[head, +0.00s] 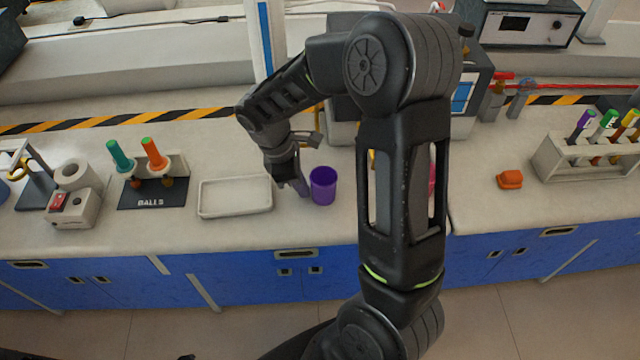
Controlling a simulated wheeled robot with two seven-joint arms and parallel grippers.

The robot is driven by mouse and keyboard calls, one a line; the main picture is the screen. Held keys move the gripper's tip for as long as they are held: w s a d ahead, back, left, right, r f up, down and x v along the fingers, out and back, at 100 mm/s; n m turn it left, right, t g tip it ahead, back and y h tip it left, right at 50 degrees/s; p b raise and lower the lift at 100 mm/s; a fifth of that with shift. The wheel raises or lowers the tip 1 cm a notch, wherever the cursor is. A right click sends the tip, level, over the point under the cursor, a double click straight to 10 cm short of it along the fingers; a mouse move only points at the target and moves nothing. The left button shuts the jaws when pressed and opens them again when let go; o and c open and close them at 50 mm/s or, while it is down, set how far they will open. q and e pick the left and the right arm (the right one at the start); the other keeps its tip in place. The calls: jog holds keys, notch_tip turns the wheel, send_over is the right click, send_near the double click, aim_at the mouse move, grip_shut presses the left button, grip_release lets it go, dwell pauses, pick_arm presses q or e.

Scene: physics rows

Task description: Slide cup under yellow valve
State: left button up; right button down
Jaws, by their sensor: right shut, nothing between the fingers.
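A purple cup (323,186) stands upright on the white bench, just right of the white tray. My right gripper (301,187) is at the cup's left side, pointing down, shut with nothing held. Its fingers are very close to the cup wall; I cannot tell whether they touch. A yellow valve is not clearly seen. A small yellow strip (371,158) shows beside my right arm, which hides most of that area. My left gripper is not in view.
An empty white tray (235,196) lies left of the gripper. A grey machine (343,120) stands behind the cup. A pink object (432,172) is partly hidden by my arm. An orange item (510,179) and a test-tube rack (590,158) are on the right.

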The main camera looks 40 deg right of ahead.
aim_at(336, 195)
jog(key=shift+s+d+p, duration=0.15)
jog(key=shift+s+d, duration=0.95)
jog(key=shift+d, duration=0.3)
jog(key=shift+s+d+p, duration=0.2)
jog(key=shift+s+d, duration=0.85)
jog(key=shift+d, duration=0.3)
jog(key=shift+s+d+p, duration=0.15)
jog(key=shift+s+d, duration=0.95)
jog(key=shift+d, duration=0.3)
jog(key=shift+w+a, duration=0.8)
jog(key=shift+a, duration=0.25)
jog(key=shift+r, duration=0.1)
notch_tip(336, 195, up, 8)
jog(key=p, duration=0.6)
jog(key=shift+p, duration=0.4)
